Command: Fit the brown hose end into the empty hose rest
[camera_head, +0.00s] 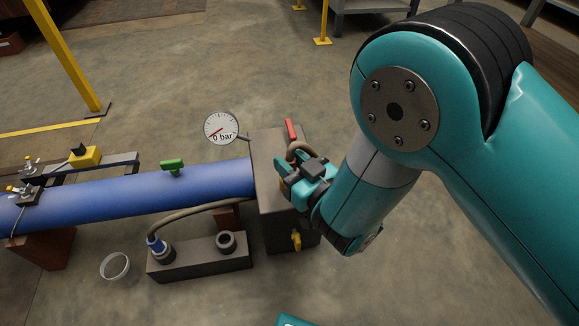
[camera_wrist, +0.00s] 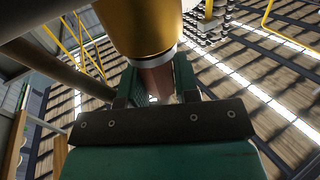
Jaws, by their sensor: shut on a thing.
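My gripper (camera_head: 305,180) is at the right side of the grey box at the end of the blue pipe, partly hidden by its own wrist. In the wrist view my gripper (camera_wrist: 158,82) is shut on the brown hose end (camera_wrist: 157,78); a yellow-gold part with a pale ring lies just beyond it. A short brownish hose loop (camera_head: 298,147) shows above the fingers in the head view. The empty hose rest (camera_head: 226,241) is a dark open ring on the right of the low grey block, left of and below my gripper. Where the held end meets the box is hidden.
A blue-collared hose end (camera_head: 156,245) stands in the block's left rest, its hose running to the grey box (camera_head: 269,165). The box carries a red lever (camera_head: 291,129) and yellow tap (camera_head: 296,241). A gauge (camera_head: 221,128) reads 0 bar. A round bowl (camera_head: 115,266) stands left of the block.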

